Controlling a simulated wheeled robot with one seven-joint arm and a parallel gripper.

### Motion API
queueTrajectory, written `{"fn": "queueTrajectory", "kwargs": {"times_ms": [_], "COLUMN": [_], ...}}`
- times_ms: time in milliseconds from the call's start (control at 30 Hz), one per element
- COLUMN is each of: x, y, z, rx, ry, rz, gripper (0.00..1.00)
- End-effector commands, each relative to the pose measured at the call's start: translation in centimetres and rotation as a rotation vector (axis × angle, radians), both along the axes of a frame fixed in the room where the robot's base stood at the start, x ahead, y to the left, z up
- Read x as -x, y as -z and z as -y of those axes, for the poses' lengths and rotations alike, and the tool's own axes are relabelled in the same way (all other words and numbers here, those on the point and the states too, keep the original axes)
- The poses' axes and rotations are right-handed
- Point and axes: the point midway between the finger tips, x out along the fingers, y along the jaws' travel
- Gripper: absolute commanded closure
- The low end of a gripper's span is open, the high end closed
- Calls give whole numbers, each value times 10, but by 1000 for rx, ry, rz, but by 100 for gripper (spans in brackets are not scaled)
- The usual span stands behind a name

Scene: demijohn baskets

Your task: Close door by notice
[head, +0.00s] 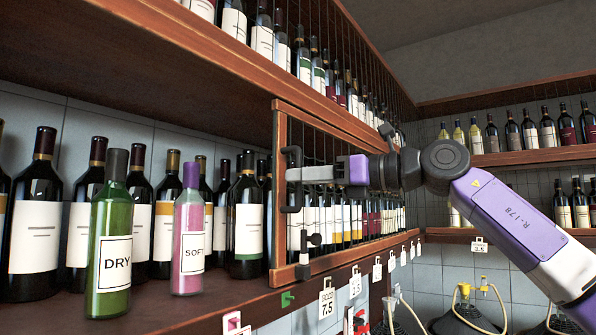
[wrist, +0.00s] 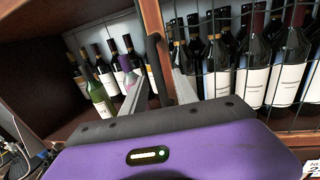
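The door (head: 281,205) is a wood-framed wire-mesh panel along the shelf front, right of an uncovered stretch of shelf. The door also shows in the wrist view (wrist: 156,18). My gripper (head: 300,173) is at the handle. In the wrist view its fingers stand apart on either side of the handle (wrist: 155,60); firm contact is not clear. Hanging white tags, one reading 7.5 (head: 327,300), line the shelf edge; I cannot tell which is the notice.
A green DRY bottle (head: 110,245) and a pink SOFT bottle (head: 187,240) stand near the shelf's front edge left of the door. Dark wine bottles (head: 35,240) stand behind them. A pink-and-white tag (head: 232,322) and demijohns (head: 465,318) are below the shelf.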

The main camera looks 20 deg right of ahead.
Motion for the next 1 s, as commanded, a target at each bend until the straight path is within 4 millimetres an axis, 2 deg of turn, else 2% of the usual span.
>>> {"fn": "queueTrajectory", "kwargs": {"times_ms": [133, 433, 467, 633, 1000], "x": [-8, -10, -10, -10, -10], "y": [-1, 0, 0, 0, 0], "z": [-9, -11, -11, -11, -11], "rx": [-1, -1, -1, -1, -1], "ry": [-1, -1, -1, -1, -1], "rz": [-1, 0, 0, 0, 0], "gripper": [65, 65, 67, 100, 100]}}
